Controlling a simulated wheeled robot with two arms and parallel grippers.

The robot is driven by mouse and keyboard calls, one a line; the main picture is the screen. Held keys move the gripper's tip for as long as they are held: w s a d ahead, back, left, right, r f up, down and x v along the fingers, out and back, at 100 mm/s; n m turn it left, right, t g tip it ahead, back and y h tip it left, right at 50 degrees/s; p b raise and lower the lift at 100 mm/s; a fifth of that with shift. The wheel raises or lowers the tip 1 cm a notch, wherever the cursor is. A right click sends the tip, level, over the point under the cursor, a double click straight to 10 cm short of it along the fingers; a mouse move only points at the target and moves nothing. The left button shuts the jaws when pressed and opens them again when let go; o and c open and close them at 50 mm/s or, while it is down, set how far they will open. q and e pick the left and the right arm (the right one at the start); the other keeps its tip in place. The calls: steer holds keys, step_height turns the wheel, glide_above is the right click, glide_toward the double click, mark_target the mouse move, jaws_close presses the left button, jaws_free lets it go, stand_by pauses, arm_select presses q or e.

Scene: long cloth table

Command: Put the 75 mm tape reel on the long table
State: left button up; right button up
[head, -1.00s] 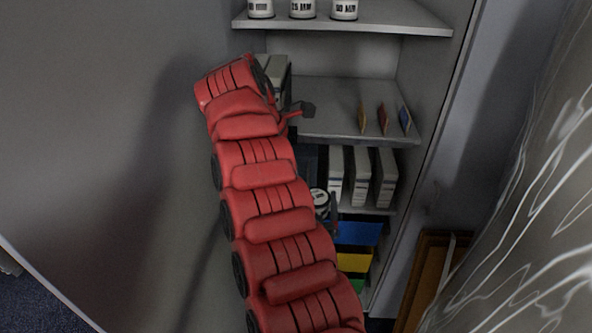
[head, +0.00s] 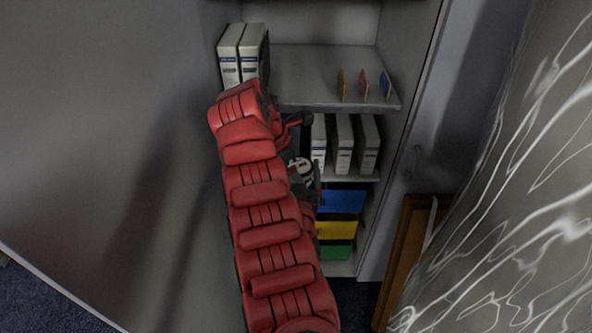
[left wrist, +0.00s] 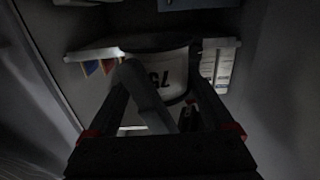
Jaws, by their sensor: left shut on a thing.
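The 75 mm tape reel (head: 302,168) is white and dark, held in front of the cabinet's lower shelves in the head view. In the left wrist view the reel (left wrist: 170,75) fills the space between the fingers, and its printed "75" appears upside down. My left gripper (head: 304,178) is shut on the reel; its fingers also show in the left wrist view (left wrist: 165,95). My red left arm hides part of the shelves. My right gripper is not in view. I cannot tell whether the grey white-veined surface (head: 520,210) at the right is the long table's cloth.
The open cabinet has a shelf (head: 315,75) with two binders (head: 243,55) and several small coloured cards (head: 364,84). Below stand white binders (head: 343,143), then blue, yellow and green bins (head: 337,229). A brown wooden frame (head: 398,255) leans right of the cabinet.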

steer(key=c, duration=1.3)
arm_select(q)
steer(key=o, duration=1.3)
steer(key=shift+c, duration=0.2)
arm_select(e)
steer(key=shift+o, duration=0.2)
